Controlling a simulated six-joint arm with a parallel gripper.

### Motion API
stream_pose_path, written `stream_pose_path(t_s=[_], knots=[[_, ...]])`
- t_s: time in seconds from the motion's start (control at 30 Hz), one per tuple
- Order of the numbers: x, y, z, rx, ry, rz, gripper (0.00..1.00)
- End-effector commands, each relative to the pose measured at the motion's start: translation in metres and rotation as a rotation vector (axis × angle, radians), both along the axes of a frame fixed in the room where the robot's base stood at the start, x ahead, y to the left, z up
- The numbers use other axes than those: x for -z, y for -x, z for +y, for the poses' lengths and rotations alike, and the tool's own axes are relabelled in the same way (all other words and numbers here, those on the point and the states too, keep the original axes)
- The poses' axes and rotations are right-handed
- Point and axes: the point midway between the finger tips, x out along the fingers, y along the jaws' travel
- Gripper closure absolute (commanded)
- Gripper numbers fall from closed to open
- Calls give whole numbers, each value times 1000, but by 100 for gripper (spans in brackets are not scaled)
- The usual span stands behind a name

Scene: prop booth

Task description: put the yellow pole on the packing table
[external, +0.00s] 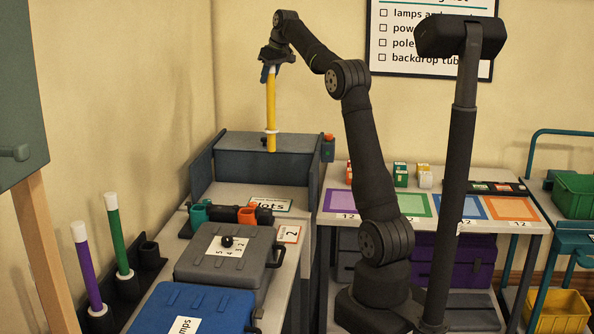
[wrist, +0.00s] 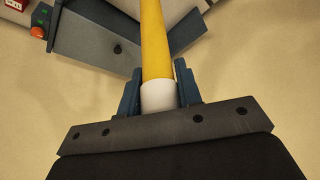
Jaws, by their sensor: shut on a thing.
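The yellow pole (external: 271,100) hangs upright from my gripper (external: 270,68), high over the back of the left bench. My gripper is shut on its white top end. The wrist view shows the white end between the two fingers (wrist: 158,90), with the yellow shaft (wrist: 155,40) running away from them. A white ring sits near the pole's lower end, which shows in front of a grey box (external: 230,165); I cannot tell whether they touch. A table (external: 335,175) with coloured squares stands at the right, behind my arm; no label names it the packing table.
A purple pole (external: 85,265) and a green pole (external: 117,235) stand in a dark rack at the left, beside an empty socket (external: 150,250). Grey (external: 215,265) and blue (external: 185,305) cases lie on the left bench. Small boxes (external: 400,175) stand behind the coloured squares.

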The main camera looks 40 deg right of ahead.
Motion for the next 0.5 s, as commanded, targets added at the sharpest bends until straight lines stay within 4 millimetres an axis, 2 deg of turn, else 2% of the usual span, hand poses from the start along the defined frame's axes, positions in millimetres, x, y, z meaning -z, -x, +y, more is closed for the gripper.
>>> stream_pose_path(t_s=[0.03,0.1,0.27,0.5], knots=[[-1,9,-30,45,-1,-1,100],[-1,21,-65,97,0,-1,100],[-1,55,-142,217,0,0,100],[1,123,-245,395,0,0,100]])
